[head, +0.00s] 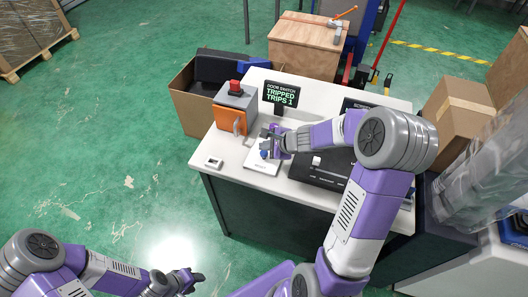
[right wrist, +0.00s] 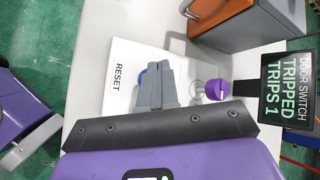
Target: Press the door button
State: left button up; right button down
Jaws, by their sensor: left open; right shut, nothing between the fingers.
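A white panel (head: 258,168) marked RESET lies on the white table; it also shows in the right wrist view (right wrist: 122,62). A blue button (right wrist: 142,76) on it is mostly hidden behind my right fingers. A purple button (right wrist: 216,89) stands beside them. I see no label reading "door" on either button. A small screen (head: 281,94) reads "DOOR SWITCH TRIPPED TRIPS 1". My right gripper (head: 266,143) is shut and empty over the panel; I cannot tell if it touches the blue button. My left gripper (head: 194,281) is open, low in front of the table.
An orange and grey box (head: 231,118) with a red button (head: 235,87) stands left of the screen. A small white device (head: 213,162) lies at the table's front left. A black unit (head: 320,170) lies right of the panel. Cardboard boxes (head: 455,115) stand to the right.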

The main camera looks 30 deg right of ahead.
aim_at(266, 154)
jog(key=shift+f, duration=0.1)
dwell(0.8)
jog(key=shift+f+b, duration=0.35)
jog(key=shift+b, duration=0.2)
jog(key=shift+f+b, duration=0.6)
jog(key=shift+b, duration=0.05)
dwell(0.6)
jog(key=shift+r, duration=0.1)
jog(key=shift+r+p, duration=0.9)
jog(key=shift+r, duration=0.05)
notch_tip(266, 154, up, 5)
jog(key=p, duration=0.4)
